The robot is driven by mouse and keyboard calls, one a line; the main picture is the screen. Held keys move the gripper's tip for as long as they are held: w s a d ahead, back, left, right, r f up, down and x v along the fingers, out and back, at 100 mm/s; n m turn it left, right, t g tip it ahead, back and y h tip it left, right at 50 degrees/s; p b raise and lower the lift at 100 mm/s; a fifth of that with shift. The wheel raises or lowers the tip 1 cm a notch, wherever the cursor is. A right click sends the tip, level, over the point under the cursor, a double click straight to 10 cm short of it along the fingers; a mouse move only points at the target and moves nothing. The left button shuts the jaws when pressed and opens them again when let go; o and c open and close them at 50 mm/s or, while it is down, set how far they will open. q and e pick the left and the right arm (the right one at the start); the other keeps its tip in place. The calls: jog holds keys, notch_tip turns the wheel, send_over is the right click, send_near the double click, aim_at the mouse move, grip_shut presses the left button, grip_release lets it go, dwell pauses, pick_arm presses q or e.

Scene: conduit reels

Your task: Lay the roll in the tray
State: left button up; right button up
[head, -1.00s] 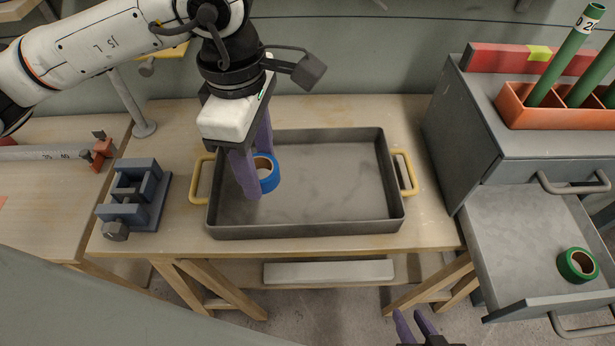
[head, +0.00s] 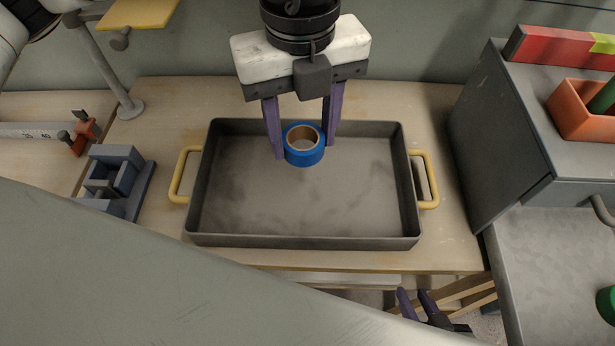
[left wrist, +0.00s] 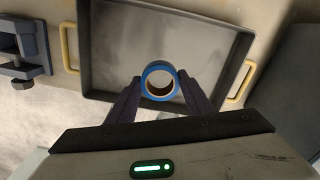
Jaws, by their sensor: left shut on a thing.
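The blue tape roll (head: 304,155) is between the purple fingers of my left gripper (head: 304,150), which is shut on it. In the head view it appears over the back middle part of the grey tray (head: 215,240); whether it touches the floor is hard to tell. In the left wrist view the roll (left wrist: 160,70) sits between both fingertips, its open ring facing the camera. The tray has a yellow handle at each end and is otherwise empty. My right gripper (head: 420,300) is low at the bottom, below the table front, its two purple fingers apart and empty.
A blue-grey vise (head: 118,175) stands left of the tray. A grey cabinet (head: 520,130) with an open drawer (head: 550,260) is at right; a green roll (head: 607,303) lies in the drawer. An orange box (head: 580,115) stands on the cabinet.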

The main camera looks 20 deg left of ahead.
aim_at(304, 187)
pick_arm(q)
jog(key=shift+n, duration=0.3)
notch_tip(304, 187, down, 10)
jog(key=shift+r, duration=0.2)
jog(key=shift+f+b, duration=0.35)
jog(key=shift+f, duration=0.15)
jog(key=o, duration=0.9)
jog(key=shift+r, duration=0.15)
notch_tip(304, 187, up, 12)
jog(key=shift+r+p, duration=0.2)
jog(key=shift+p, duration=0.1)
